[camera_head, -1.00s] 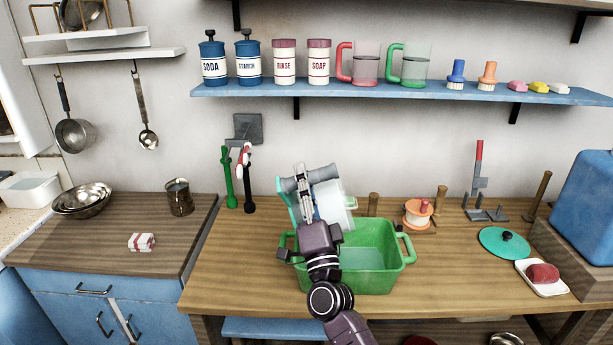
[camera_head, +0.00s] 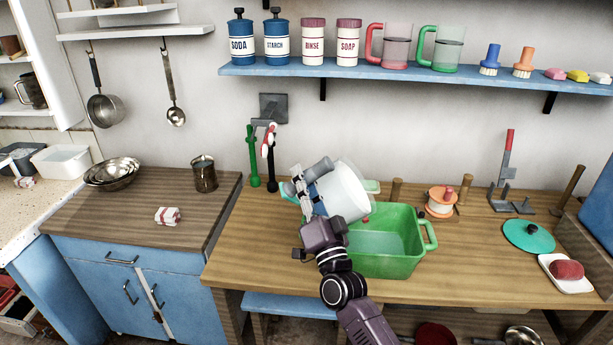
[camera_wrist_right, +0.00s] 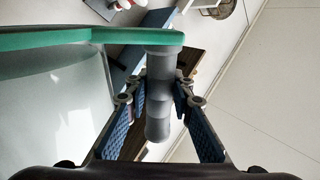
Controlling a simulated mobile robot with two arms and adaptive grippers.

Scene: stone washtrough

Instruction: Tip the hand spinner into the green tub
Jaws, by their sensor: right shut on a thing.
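The hand spinner (camera_head: 343,192) is a pale, translucent drum with a teal rim and a grey handle. In the head view it is tilted above the back left of the green tub (camera_head: 424,262). My right gripper (camera_head: 308,190) is shut on its grey handle. In the right wrist view the handle (camera_wrist_right: 160,98) stands between my blue-padded fingers, with the teal rim (camera_wrist_right: 60,40) and clear drum wall at the left. The tub sits upright on the wooden counter with a grey-blue surface inside. My arm hides its left end. The spinner's contents cannot be made out. My left gripper is out of view.
Behind the tub stand wooden posts and an orange-and-white spool (camera_head: 440,202). A teal lid (camera_head: 528,237) and a white soap dish (camera_head: 578,284) lie to the right. The counter left of the tub is clear.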

